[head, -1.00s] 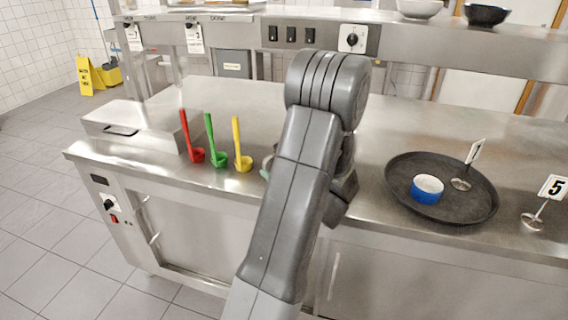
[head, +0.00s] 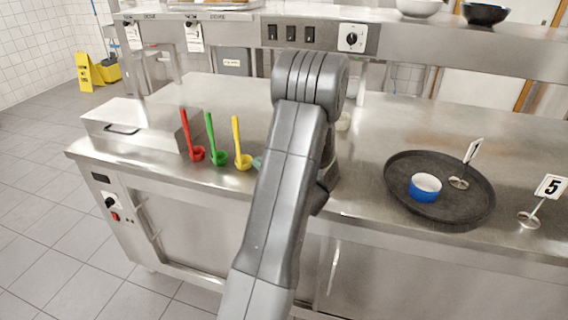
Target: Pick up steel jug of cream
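No steel jug can be made out for sure.
Red (head: 196,153), green (head: 219,158) and yellow ladles (head: 242,161) stand left of my arm, beside a steel box lid (head: 125,118). A black round tray (head: 400,172) with a blue-and-white ramekin (head: 425,188) lies right. A number 5 stand (head: 540,200) is beyond it.

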